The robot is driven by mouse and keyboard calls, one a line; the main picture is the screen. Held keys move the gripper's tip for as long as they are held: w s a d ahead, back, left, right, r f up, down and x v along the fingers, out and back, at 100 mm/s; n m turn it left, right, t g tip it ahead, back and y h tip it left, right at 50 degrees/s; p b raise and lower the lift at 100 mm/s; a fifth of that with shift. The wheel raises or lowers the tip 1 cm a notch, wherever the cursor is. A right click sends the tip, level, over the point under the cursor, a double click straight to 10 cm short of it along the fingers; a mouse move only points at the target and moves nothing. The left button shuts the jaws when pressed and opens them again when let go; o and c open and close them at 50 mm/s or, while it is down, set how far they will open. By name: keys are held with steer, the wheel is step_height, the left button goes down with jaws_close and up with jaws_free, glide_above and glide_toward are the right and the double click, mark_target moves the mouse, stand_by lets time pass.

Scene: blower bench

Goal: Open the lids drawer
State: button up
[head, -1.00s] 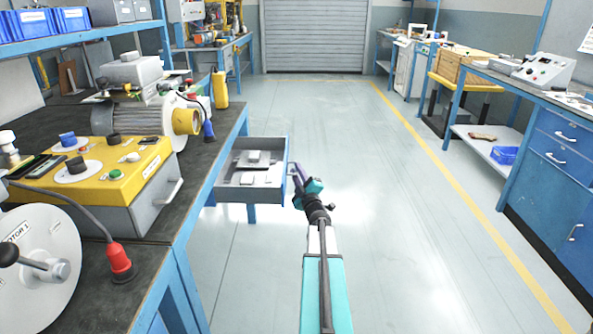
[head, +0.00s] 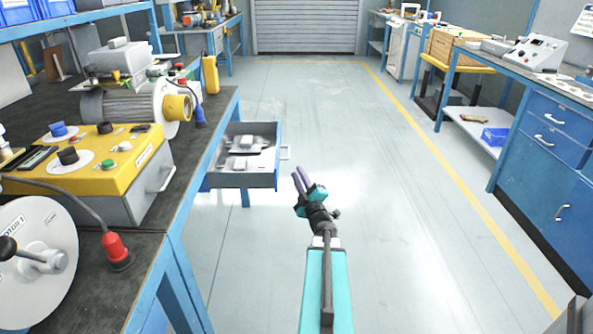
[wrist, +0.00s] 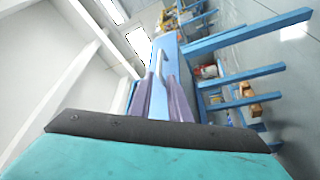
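The grey drawer (head: 240,180) stands pulled out from the left bench in the head view. Several flat grey lids or plates (head: 243,143) lie inside it. Its handle (head: 285,152) sticks out on the right side of its front. My gripper (head: 299,180) is to the right of the drawer and nearer the camera, apart from the handle. Its two purple fingers are spread with nothing visible between them. In the wrist view the fingers (wrist: 160,95) stand apart, with a blue surface beyond them.
The left bench (head: 150,215) carries a yellow-topped control box (head: 90,155), a motor (head: 130,105) and a red plug (head: 117,250). A blue-drawered bench (head: 545,150) stands at the right. The floor (head: 370,180) between them is clear.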

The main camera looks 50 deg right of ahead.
steer(key=shift+s+a+f, duration=0.1)
steer(key=shift+s+a, duration=0.25)
steer(key=shift+s, duration=0.15)
stand_by(0.3)
